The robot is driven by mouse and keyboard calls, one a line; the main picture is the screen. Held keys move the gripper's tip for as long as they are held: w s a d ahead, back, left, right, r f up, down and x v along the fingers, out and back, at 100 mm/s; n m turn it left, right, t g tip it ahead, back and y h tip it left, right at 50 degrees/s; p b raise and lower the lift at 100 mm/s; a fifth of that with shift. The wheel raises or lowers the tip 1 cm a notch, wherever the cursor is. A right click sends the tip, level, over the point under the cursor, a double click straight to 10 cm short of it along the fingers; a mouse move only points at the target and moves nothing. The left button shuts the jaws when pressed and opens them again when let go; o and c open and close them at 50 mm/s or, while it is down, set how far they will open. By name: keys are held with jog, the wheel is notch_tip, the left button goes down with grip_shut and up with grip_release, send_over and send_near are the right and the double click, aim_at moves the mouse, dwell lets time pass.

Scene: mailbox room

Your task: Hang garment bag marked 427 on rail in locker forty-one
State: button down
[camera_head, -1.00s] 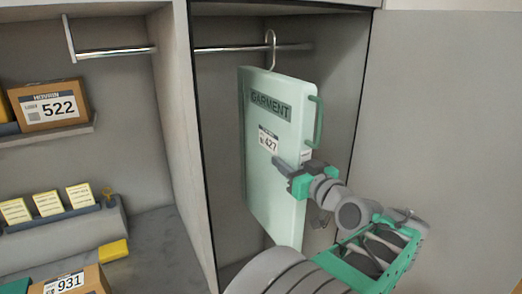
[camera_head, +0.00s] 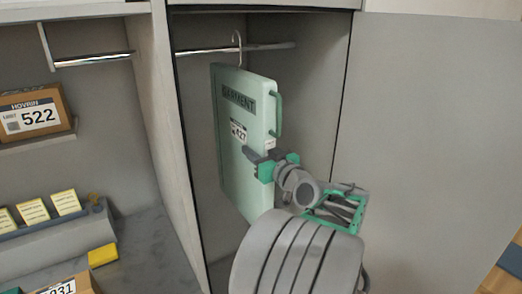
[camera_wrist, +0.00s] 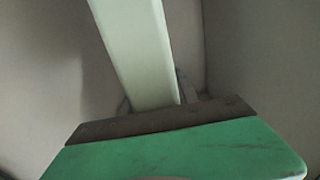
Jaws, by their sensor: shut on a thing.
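The pale green garment bag (camera_head: 240,170) marked GARMENT and 427 is upright inside the open locker. Its metal hook (camera_head: 238,45) is at the rail (camera_head: 205,49), and its curved top appears at or over the bar; I cannot tell whether the rail bears its weight. My gripper (camera_head: 258,160) is shut on the bag at its right edge, below the side handle (camera_head: 276,115). In the wrist view the bag's pale narrow side (camera_wrist: 138,50) runs up from behind my gripper's green and grey finger; the grasp itself is mostly hidden.
A divider (camera_head: 165,130) separates the locker from left shelves with a box marked 522 (camera_head: 36,116), yellow cards (camera_head: 33,212), a yellow block (camera_head: 103,255) and a box marked 931 (camera_head: 66,288). A grey panel (camera_head: 425,130) stands right. The locker has free room right of the bag.

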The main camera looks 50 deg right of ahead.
jog(key=shift+p+x, duration=2.65)
jog(key=shift+x, duration=1.6)
jog(key=shift+w+d+f+b, duration=0.1)
jog(key=shift+w+f+b, duration=0.1)
jog(key=shift+f+b, duration=0.15)
notch_tip(320, 180, down, 3)
jog(key=b, duration=0.4)
jog(key=shift+r, duration=0.15)
